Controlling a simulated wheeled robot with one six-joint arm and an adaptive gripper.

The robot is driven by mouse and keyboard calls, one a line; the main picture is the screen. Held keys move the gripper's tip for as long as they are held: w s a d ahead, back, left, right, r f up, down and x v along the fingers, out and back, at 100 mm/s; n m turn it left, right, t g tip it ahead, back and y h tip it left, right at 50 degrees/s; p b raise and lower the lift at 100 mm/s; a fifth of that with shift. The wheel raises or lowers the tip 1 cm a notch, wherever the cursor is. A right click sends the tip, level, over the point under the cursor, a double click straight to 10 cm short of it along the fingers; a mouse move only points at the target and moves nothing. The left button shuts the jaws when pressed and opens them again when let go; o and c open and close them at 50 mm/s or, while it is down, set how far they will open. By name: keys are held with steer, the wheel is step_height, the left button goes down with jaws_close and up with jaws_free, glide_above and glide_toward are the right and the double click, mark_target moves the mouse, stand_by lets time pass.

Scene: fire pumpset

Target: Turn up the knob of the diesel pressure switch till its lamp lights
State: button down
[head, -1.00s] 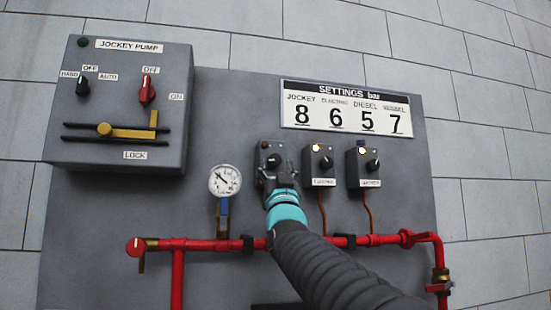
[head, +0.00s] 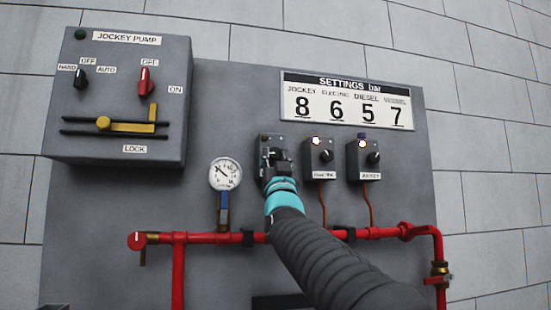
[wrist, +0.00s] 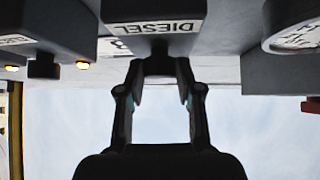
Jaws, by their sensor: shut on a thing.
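The diesel pressure switch (head: 264,147) is the leftmost of three grey boxes on the panel. Its DIESEL label (wrist: 154,27) shows upside down in the wrist view. My gripper (head: 274,158) is in front of this box and covers much of its face. In the wrist view my gripper (wrist: 159,72) has its two fingers shut on the dark knob (wrist: 159,61), one on each side. The diesel lamp is not clearly visible; the box's top corner looks dark in the head view.
The electric switch (head: 319,158) and jockey switch (head: 363,160) stand to the right, with lit lamps. A pressure gauge (head: 225,174) is to the left. A settings board (head: 346,101) above reads diesel 5. A red pipe (head: 205,238) runs below.

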steer(key=shift+m+h, duration=0.9)
steer(key=shift+m, duration=0.1)
steer(key=c, duration=0.8)
jaws_free()
steer(key=shift+s, duration=0.1)
steer(key=shift+v, duration=5.9)
